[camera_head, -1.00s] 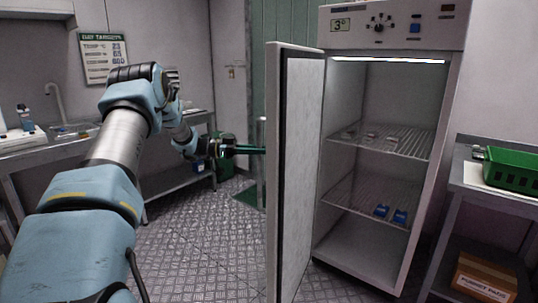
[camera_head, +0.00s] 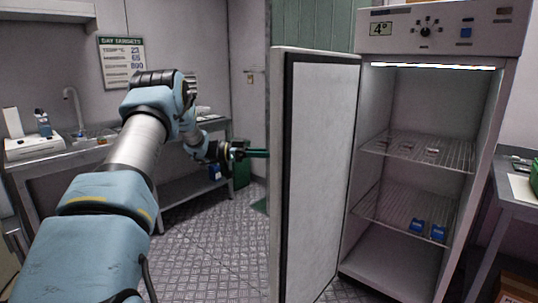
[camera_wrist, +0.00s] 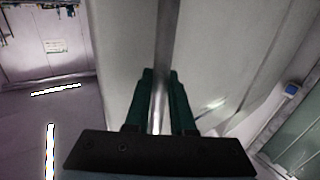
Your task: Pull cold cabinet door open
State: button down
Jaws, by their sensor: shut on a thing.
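The cold cabinet (camera_head: 440,32) stands at the right in the head view, its inside lit and open to view. Its door (camera_head: 319,165) stands wide open, swung out toward me, with the inner panel and dark seal showing. My gripper (camera_head: 262,154) reaches the outer side of the door, and its fingertips are partly hidden behind the door edge. In the wrist view my gripper's green fingers (camera_wrist: 160,100) are shut around the vertical metal handle bar (camera_wrist: 164,45) on the door's outer face.
A side table (camera_head: 518,196) stands at the right. A sink counter (camera_head: 60,160) runs along the left wall. The patterned floor (camera_head: 210,240) between is clear.

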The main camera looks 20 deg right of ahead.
jog(key=c, duration=0.8)
grip_release()
jog(key=shift+o, duration=0.2)
jog(key=b+v, duration=0.2)
jog(key=v, duration=0.9)
